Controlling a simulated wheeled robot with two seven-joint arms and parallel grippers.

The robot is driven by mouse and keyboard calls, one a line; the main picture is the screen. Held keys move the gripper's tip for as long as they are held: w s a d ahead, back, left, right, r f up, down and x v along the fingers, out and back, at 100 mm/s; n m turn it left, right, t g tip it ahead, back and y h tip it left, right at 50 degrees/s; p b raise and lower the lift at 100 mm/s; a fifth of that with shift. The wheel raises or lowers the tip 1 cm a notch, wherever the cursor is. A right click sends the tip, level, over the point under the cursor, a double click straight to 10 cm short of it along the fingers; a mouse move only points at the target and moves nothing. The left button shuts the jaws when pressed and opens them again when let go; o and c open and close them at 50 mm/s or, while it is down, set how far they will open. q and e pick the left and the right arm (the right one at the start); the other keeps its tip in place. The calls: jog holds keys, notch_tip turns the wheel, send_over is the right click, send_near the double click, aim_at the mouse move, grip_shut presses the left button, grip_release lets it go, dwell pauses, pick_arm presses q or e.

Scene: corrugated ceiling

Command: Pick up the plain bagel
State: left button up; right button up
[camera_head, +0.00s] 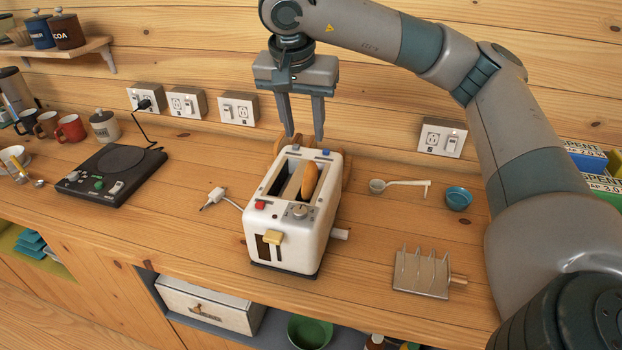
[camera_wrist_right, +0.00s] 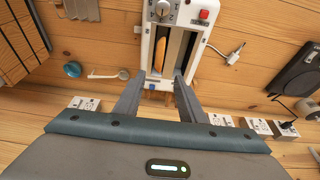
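The plain bagel (camera_head: 309,182) is a golden-brown piece standing on edge in the right-hand slot of the white toaster (camera_head: 283,240); its top sticks out a little. The other slot looks empty. In the right wrist view the bagel (camera_wrist_right: 159,54) shows as a narrow brown strip in the toaster (camera_wrist_right: 148,62). My right gripper (camera_head: 304,136) points down above the back end of the toaster, its two fingers apart with nothing between them. The fingers (camera_wrist_right: 160,77) also show in the wrist view, short of the bagel. My left gripper is not in view.
A black hot plate (camera_head: 112,174) and mugs (camera_head: 70,130) stand at left. A loose plug (camera_head: 214,196) lies left of the toaster. A ladle (camera_head: 400,184), a blue bowl (camera_head: 458,198) and a metal rack (camera_head: 421,273) are at right. Brown items behind the toaster are partly hidden.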

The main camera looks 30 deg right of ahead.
notch_tip(320, 180, down, 3)
jog(key=p, duration=0.2)
send_over(311, 164)
jog(key=s+a, duration=0.1)
jog(key=a, duration=0.1)
jog(key=f, duration=0.3)
jog(key=shift+s+d+f, duration=0.1)
jog(key=shift+d+f, duration=0.1)
jog(key=shift+f, duration=0.65)
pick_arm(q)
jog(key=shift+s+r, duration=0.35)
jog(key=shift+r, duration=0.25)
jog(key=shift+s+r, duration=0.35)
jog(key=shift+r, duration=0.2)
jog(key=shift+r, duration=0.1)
pick_arm(e)
jog(key=f+p, duration=0.1)
jog(key=d+p, duration=0.1)
jog(key=shift+w+f+p, duration=0.3)
jog(key=shift+f+p, duration=0.1)
jog(key=shift+p+x, duration=0.55)
jog(key=shift+x, duration=0.5)
jog(key=shift+w+f, duration=0.1)
jog(key=shift+f, duration=0.45)
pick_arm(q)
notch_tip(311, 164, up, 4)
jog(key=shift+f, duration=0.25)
